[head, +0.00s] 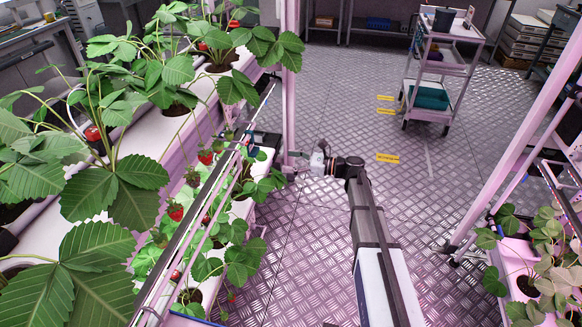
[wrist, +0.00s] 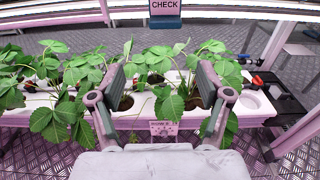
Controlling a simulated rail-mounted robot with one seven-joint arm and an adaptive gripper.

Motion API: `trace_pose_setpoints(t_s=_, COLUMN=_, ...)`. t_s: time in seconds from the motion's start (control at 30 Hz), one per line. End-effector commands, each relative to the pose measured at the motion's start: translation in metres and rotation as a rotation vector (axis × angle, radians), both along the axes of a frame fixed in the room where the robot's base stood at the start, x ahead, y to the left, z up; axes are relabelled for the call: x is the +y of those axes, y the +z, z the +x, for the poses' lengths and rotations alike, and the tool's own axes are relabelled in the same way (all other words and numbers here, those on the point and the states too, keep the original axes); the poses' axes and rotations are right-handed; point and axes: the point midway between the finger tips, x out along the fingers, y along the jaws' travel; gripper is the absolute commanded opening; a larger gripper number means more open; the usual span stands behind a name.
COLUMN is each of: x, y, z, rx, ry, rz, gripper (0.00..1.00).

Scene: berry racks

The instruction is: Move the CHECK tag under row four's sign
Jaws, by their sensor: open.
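In the head view my gripper (head: 318,160) is small, right of the left rack. I cannot make out the tag there.
Strawberry plants (wrist: 75,90) fill the white trough (wrist: 262,105) ahead of my gripper. In the head view, leafy racks stand left (head: 60,195) and right (head: 520,250). A trolley (head: 440,70) stands at the back, and yellow labels (head: 388,158) lie on the mostly clear metal floor (head: 310,240).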

Motion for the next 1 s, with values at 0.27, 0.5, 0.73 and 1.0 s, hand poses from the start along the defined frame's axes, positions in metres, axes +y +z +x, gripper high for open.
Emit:
trace_pose_setpoints(t_s=0.27, x=0.009, y=0.012, z=0.010, rx=0.011, ry=-0.003, rz=0.040, gripper=0.77)
trace_pose_setpoints(t_s=0.5, x=0.032, y=0.011, z=0.015, rx=0.011, ry=-0.003, rz=0.039, gripper=0.77)
trace_pose_setpoints(t_s=0.73, x=0.056, y=0.010, z=0.021, rx=0.011, ry=-0.003, rz=0.038, gripper=0.77)
trace_pose_setpoints(t_s=1.0, x=0.084, y=0.013, z=0.028, rx=0.012, ry=-0.004, rz=0.037, gripper=0.77)
